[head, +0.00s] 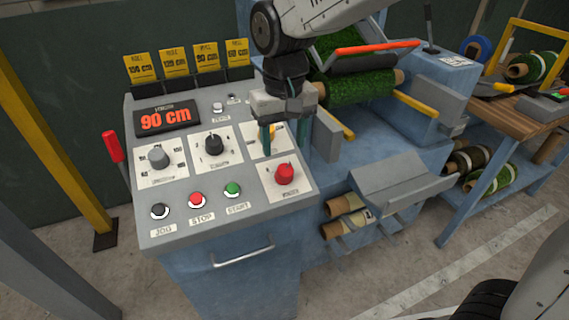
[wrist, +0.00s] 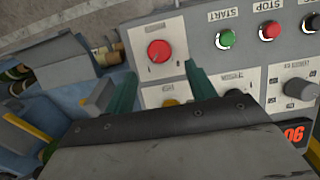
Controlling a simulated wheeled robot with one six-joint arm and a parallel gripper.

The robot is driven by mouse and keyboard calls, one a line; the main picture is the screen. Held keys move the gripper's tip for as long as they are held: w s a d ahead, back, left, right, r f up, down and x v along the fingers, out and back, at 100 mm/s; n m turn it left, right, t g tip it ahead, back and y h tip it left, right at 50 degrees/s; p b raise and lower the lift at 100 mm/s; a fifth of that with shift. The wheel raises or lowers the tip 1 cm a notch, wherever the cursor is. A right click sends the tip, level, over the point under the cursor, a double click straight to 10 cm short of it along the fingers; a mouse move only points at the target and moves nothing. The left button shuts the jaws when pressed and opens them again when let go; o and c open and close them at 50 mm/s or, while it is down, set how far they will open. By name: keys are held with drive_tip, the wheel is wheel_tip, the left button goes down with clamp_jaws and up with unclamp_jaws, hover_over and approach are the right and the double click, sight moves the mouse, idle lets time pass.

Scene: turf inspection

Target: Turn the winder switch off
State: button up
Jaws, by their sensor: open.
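A grey control panel (head: 225,194) carries several knobs and buttons with small labels. My gripper (head: 282,146) is over its right part, pointing down, with its green fingers apart and nothing held. A yellow knob (head: 273,130) shows between the fingers, partly hidden; in the wrist view its edge (wrist: 170,102) shows just past the gripper body. I cannot tell whether a finger touches it. A red knob (head: 284,174) sits on a white plate just in front of the fingers; it also shows in the wrist view (wrist: 158,50).
A black knob (head: 213,145) and a grey knob (head: 158,157) lie left of my gripper. Black, red (head: 195,200) and green (head: 232,189) buttons line the front edge. A display (head: 165,118) reads 90 cm. The turf machine (head: 350,91) stands close on the right.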

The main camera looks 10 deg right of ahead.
sight(285, 167)
wheel_tip(285, 167, down, 7)
drive_tip(key=shift+r, duration=0.15)
drive_tip(key=c, duration=1)
